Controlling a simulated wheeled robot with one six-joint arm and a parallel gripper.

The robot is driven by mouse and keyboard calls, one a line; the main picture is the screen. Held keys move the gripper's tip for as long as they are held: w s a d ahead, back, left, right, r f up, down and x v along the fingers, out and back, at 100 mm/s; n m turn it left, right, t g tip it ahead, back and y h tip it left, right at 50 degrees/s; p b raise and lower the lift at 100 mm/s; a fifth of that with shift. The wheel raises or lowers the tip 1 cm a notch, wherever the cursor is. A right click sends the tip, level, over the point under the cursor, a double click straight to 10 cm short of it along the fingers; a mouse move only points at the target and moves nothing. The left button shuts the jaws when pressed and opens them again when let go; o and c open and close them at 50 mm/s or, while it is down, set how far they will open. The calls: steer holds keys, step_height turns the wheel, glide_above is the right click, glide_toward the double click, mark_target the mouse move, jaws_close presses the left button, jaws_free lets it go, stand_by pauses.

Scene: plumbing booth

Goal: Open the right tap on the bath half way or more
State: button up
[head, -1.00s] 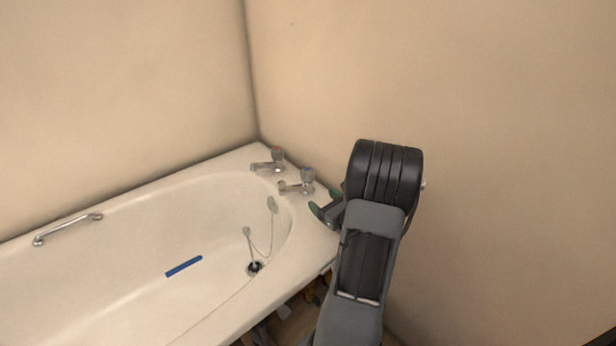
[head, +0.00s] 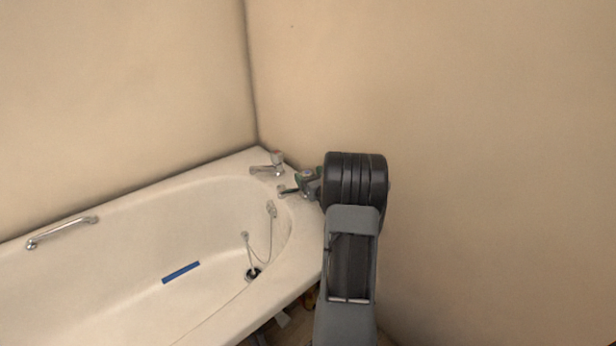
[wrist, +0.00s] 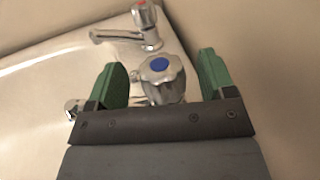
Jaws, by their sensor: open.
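The right tap (wrist: 163,80) has a chrome knob with a blue cap, and stands on the rim of the bath (head: 214,308). In the head view the right tap (head: 307,175) is partly hidden by my gripper (head: 299,183). In the wrist view my gripper (wrist: 163,78) is open, with one green finger on each side of the blue-capped knob. A gap shows between each finger and the knob, and I cannot tell whether either touches. The left tap (wrist: 146,22) has a red cap and stands beyond; it also shows in the head view (head: 276,160).
Walls (head: 460,120) meet in a corner behind the taps, and the right wall is close to my arm. A plug chain (head: 269,235), a blue strip (head: 181,272) and a grab handle (head: 62,232) are in the bath area.

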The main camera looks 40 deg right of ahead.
steer(key=shift+w+d, duration=0.15)
steer(key=shift+w, duration=0.6)
steer(key=shift+c, duration=0.4)
steer(key=c, duration=0.8)
steer(key=shift+d+r+n+y+p, duration=0.15)
steer(key=shift+n+y+p, duration=0.2)
steer(key=shift+n+y, duration=0.55)
steer(key=shift+c, duration=0.2)
steer(key=shift+n+y+p, duration=0.55)
steer(key=shift+n+y, duration=0.75)
steer(key=shift+y, duration=1.2)
steer(key=o, duration=0.9)
